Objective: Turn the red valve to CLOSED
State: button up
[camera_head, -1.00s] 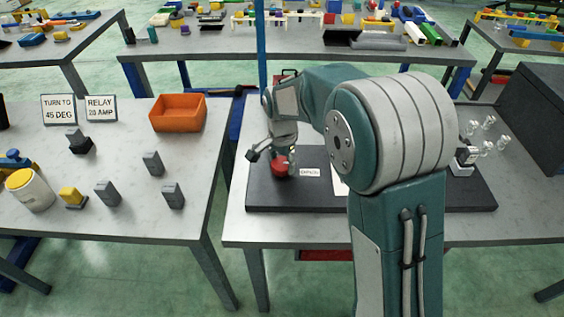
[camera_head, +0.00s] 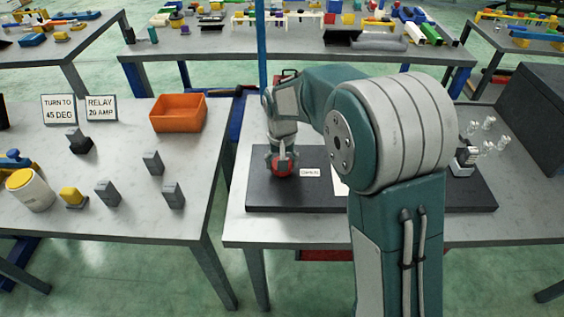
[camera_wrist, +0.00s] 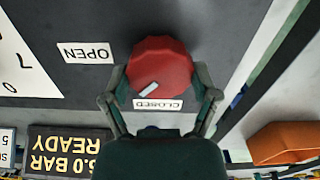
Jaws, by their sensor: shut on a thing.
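The red valve (camera_wrist: 160,58) is a round faceted knob on a dark panel (camera_head: 390,197). In the head view the red valve (camera_head: 276,170) shows at the panel's left, partly hidden by my gripper (camera_head: 282,158). In the wrist view my gripper (camera_wrist: 160,80) is shut on the valve, one finger at each side. A pale mark on the knob lies at its lower left edge, close to the CLOSED label (camera_wrist: 158,104) and a little left of its middle. The OPEN label (camera_wrist: 86,53) is left of the knob. Both labels appear upside down.
A sign reading READY (camera_wrist: 68,140) and an orange bin (camera_wrist: 285,143) show in the wrist view. The left table holds an orange bin (camera_head: 178,113), grey blocks and a white pot (camera_head: 30,190). Clear glassy parts (camera_head: 485,140) stand at the right.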

jog(key=n, duration=0.4)
jog(key=shift+s+f+n, duration=0.15)
jog(key=shift+n, duration=1.75)
jog(key=o, duration=1)
jog(key=shift+a, duration=0.1)
